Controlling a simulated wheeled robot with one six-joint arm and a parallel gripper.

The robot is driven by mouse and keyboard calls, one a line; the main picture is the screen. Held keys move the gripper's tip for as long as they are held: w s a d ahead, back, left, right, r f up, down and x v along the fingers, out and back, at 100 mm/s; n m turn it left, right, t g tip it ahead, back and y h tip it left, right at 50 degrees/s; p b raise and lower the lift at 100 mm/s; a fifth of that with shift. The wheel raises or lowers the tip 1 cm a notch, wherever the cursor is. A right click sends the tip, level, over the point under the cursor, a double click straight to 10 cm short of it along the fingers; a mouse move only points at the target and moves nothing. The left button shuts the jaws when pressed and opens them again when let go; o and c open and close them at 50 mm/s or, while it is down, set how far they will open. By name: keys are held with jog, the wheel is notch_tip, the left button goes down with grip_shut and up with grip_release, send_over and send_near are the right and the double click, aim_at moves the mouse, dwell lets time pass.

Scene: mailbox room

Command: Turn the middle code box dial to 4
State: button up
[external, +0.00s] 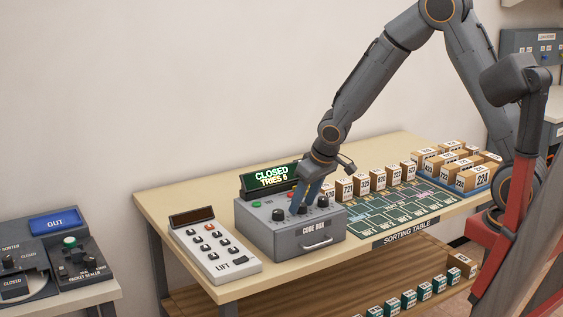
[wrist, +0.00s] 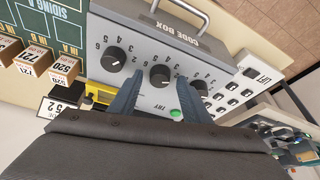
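The grey code box (external: 290,238) stands on the sorting table with three black dials in a row on top. Its middle dial (wrist: 160,76) lies between my two fingertips. My gripper (external: 302,204) points down at the box and also shows in the wrist view (wrist: 160,80). Its fingers are apart, one on each side of the middle dial, with a small gap seeming to show on both sides. I cannot read the dial's setting for sure. Another dial (wrist: 114,59) is left of it in the wrist view; the third is partly hidden by a finger.
A display (external: 270,178) behind the box reads "CLOSED TRIES 8". A green button (wrist: 175,113) sits near my right finger. The white LIFT panel (external: 215,250) stands left of the box. Numbered parcels (external: 378,180) and a green board (external: 400,210) lie to the right.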

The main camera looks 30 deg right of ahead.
aim_at(303, 204)
jog(key=shift+r, duration=0.1)
jog(key=b+v, duration=0.1)
jog(key=v, duration=0.6)
jog(key=shift+s+r, duration=0.2)
jog(key=shift+r, duration=0.05)
jog(key=shift+b, duration=0.3)
jog(key=w+b, duration=0.1)
jog(key=w+g+b, duration=0.1)
jog(key=shift+w+f+h, duration=0.3)
jog(key=shift+h, duration=0.1)
jog(key=shift+w+a+r+g+b, duration=0.15)
jog(key=shift+w+a+g+b, duration=0.1)
jog(key=shift+w+g+b, duration=0.5)
jog(key=shift+s+a+r+g+b, duration=0.1)
jog(key=shift+a+r+g+b, duration=0.15)
jog(key=shift+g, duration=0.5)
jog(key=shift+s+f+p, duration=0.1)
jog(key=shift+f+p, duration=0.8)
jog(key=shift+f, duration=2.8)
jog(key=shift+c, duration=0.4)
